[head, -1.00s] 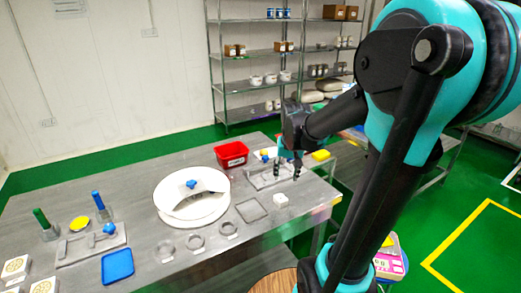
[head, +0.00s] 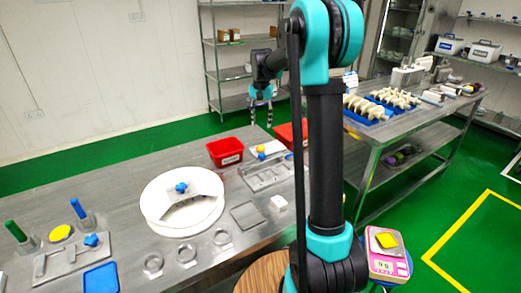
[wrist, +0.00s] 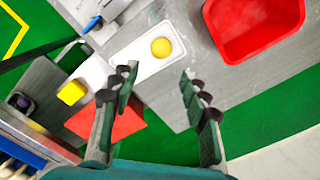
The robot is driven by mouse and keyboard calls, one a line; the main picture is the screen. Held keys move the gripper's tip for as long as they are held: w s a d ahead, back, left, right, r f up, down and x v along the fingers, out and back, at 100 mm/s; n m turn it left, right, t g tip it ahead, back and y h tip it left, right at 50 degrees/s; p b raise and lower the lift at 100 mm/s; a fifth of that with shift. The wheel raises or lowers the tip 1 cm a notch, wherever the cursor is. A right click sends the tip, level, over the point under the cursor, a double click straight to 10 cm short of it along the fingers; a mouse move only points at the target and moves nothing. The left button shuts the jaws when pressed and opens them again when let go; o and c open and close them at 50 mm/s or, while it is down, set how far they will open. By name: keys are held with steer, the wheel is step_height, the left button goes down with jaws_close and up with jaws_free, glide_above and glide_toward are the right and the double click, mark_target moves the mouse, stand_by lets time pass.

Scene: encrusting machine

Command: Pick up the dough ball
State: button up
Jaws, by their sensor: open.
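A small round yellow ball, which looks like the dough ball (wrist: 161,47), rests on a white board (wrist: 148,64) in the wrist view. In the head view the yellow ball (head: 261,148) is small, at the back of the steel table beside a red bin. My gripper (wrist: 158,75) is open and empty. Its two fingers are spread, and the ball shows between and beyond their tips in the wrist view. In the head view my gripper (head: 261,106) hangs above and behind the ball, clear of the table, fingers pointing down.
A red bin (head: 226,152) stands left of the ball. A second red container (wrist: 105,122) and a yellow block (wrist: 72,92) lie on the other side. A metal fixture (head: 268,176) and a round white plate (head: 155,207) are nearer on the table (head: 120,190).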

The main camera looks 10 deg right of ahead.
mark_target(261, 149)
step_height(261, 149, down, 12)
steer(key=shift+a+f, duration=0.15)
stand_by(0.5)
steer(key=shift+c, duration=0.5)
steer(key=c, duration=0.8)
steer(key=shift+w, duration=0.1)
